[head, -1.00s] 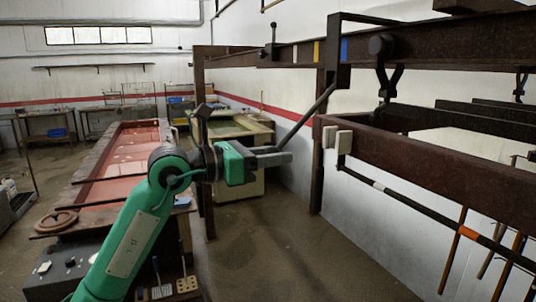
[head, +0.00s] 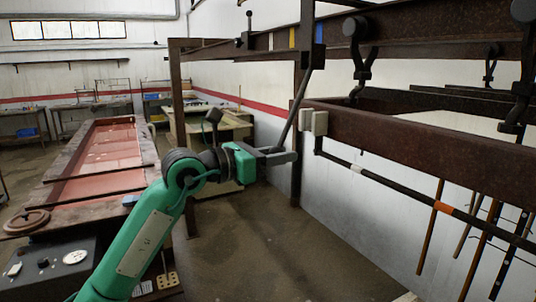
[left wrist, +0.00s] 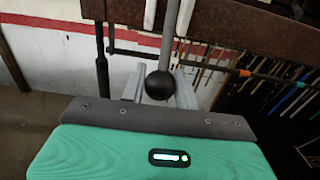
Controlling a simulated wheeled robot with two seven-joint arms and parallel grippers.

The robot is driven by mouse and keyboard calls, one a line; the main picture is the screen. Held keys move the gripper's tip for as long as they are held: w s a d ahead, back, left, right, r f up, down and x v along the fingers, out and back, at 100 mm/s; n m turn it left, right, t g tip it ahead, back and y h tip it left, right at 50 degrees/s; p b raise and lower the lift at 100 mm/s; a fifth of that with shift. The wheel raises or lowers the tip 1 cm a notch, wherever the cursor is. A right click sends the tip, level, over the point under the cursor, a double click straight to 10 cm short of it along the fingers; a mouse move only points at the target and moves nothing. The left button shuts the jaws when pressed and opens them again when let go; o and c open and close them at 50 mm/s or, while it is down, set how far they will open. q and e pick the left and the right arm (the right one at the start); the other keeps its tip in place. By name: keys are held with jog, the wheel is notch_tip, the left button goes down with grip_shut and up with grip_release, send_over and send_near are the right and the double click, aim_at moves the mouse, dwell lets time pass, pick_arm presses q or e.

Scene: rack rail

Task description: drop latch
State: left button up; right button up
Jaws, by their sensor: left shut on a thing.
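A straight grey lever (head: 300,100) slopes down and left from a dark block (head: 312,57) under the upper rusty rail (head: 400,35). My left gripper (head: 280,156) is at the lever's lower end and shut on it. In the left wrist view the lever (left wrist: 171,45) ends in a black ball (left wrist: 160,85) between my left gripper's fingers (left wrist: 160,88). A small upright pin with a black knob (head: 249,22) stands on the rail further left. Which part is the latch I cannot tell for sure. My right gripper is not in view.
A lower rusty beam (head: 420,150) with pale end blocks (head: 313,122) lies right of my gripper. A black rod with an orange band (head: 443,207) runs below it. Dark hooks (head: 357,60) hang from the rail. A red-topped bench (head: 105,160) stands left. Floor below is clear.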

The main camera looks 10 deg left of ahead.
pick_arm(q)
jog(key=f+x, duration=0.1)
jog(key=x, duration=0.7)
jog(key=shift+w+d+f+b, duration=0.25)
jog(key=shift+f+b, duration=0.05)
jog(key=shift+f, duration=0.05)
jog(key=o, duration=0.9)
